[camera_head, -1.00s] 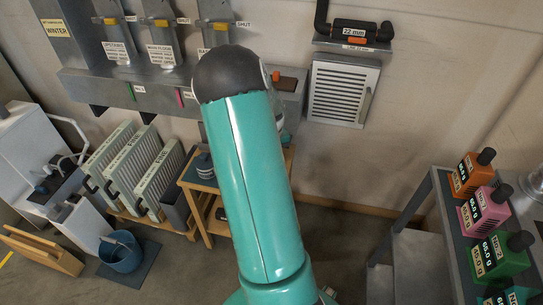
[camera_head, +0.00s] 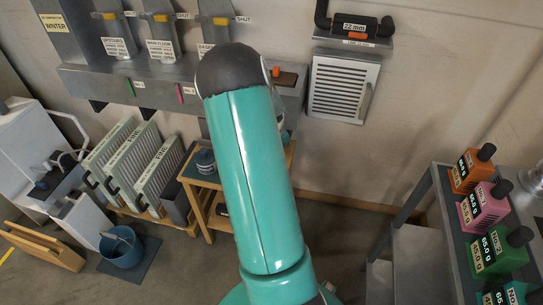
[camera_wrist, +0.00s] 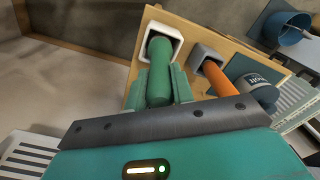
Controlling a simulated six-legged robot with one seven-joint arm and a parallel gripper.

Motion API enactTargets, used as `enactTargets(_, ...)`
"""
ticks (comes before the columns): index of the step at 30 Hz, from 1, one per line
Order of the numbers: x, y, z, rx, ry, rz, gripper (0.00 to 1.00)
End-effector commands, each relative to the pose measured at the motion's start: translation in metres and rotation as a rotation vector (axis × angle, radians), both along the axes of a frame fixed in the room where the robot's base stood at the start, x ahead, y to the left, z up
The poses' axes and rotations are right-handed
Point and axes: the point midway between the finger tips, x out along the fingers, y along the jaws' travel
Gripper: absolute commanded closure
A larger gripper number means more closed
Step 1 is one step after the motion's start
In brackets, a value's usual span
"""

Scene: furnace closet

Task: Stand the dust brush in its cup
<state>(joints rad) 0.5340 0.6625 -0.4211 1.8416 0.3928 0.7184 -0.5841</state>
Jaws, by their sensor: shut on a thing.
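In the wrist view my gripper (camera_wrist: 158,90) has green fingers shut on a green cylindrical handle (camera_wrist: 160,65), which I take to be the dust brush. The handle's far end overlaps the dark opening of a white square cup (camera_wrist: 152,23). I cannot tell how deep it is in the cup, and no bristles show. The cup is on a wooden stand (camera_wrist: 198,40). In the head view my own arm hides the gripper, brush and cup.
Right of the brush, an orange handle (camera_wrist: 220,80) meets a grey square holder (camera_wrist: 203,54). A dark labelled tin (camera_wrist: 258,90) is close beside it. A blue bucket (camera_head: 122,250) stands on the floor. Numbered weights (camera_head: 500,252) sit on the right-hand shelf.

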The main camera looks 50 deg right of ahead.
Motion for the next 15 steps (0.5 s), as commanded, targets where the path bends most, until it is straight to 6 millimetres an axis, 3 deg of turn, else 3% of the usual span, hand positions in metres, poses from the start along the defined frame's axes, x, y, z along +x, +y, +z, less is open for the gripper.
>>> enactTargets(15,0.000,0.000,-0.012,0.001,0.001,0.000,1.00)
